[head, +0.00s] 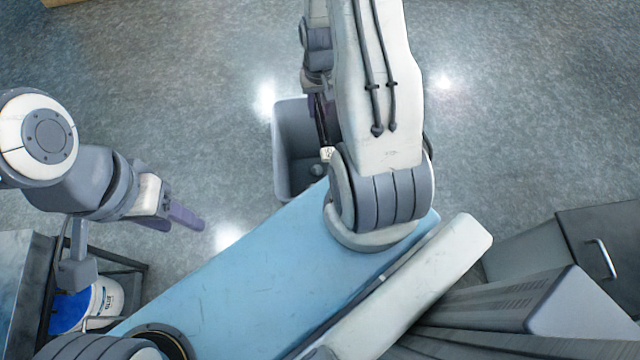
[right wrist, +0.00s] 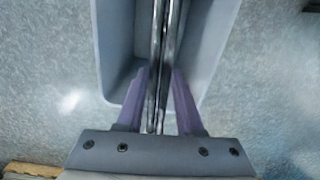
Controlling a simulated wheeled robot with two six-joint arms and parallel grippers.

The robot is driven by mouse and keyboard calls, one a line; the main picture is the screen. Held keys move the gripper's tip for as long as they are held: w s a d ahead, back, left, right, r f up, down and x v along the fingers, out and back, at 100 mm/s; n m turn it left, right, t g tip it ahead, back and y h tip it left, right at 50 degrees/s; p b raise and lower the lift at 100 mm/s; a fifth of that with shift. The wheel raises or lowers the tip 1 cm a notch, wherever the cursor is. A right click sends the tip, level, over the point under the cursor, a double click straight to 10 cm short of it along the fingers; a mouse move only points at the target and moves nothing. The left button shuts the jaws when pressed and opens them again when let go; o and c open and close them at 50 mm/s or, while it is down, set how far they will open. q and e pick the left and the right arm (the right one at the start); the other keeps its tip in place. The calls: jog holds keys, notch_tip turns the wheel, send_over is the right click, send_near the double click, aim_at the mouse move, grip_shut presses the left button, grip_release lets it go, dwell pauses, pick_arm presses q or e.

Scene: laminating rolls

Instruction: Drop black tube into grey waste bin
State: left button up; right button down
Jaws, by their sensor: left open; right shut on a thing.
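The grey waste bin (head: 287,150) stands on the floor beyond my blue body, partly hidden by my right arm. My right gripper (right wrist: 158,88) is shut on the black tube (right wrist: 163,45), which runs lengthwise between its purple fingers. In the right wrist view the tube is over the opening of the bin (right wrist: 117,40). In the head view part of the dark tube (head: 322,122) shows beside my right arm, above the bin. My left gripper (head: 183,217) is open and empty, left of the bin, over the floor.
A white bucket (head: 108,296) with a blue top stands at the lower left by a dark metal rack (head: 135,268). A grey cabinet (head: 600,245) with a handle is at the right. The floor around the bin is clear.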

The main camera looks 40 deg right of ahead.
pick_arm(q)
notch_tip(320, 180, down, 10)
jog(key=b, duration=0.8)
pick_arm(e)
notch_tip(320, 180, down, 8)
jog(key=d, duration=0.2)
jog(key=shift+s+m, duration=0.35)
jog(key=shift+m, duration=0.05)
pick_arm(q)
jog(key=shift+r, duration=0.1)
pick_arm(e)
jog(key=shift+r, duration=0.1)
jog(key=shift+c, duration=2.3)
grip_release()
pick_arm(q)
notch_tip(320, 180, up, 4)
jog(key=p, duration=0.3)
jog(key=shift+f, duration=0.2)
pick_arm(e)
notch_tip(320, 180, up, 10)
jog(key=shift+r, duration=0.2)
jog(key=shift+a, duration=0.1)
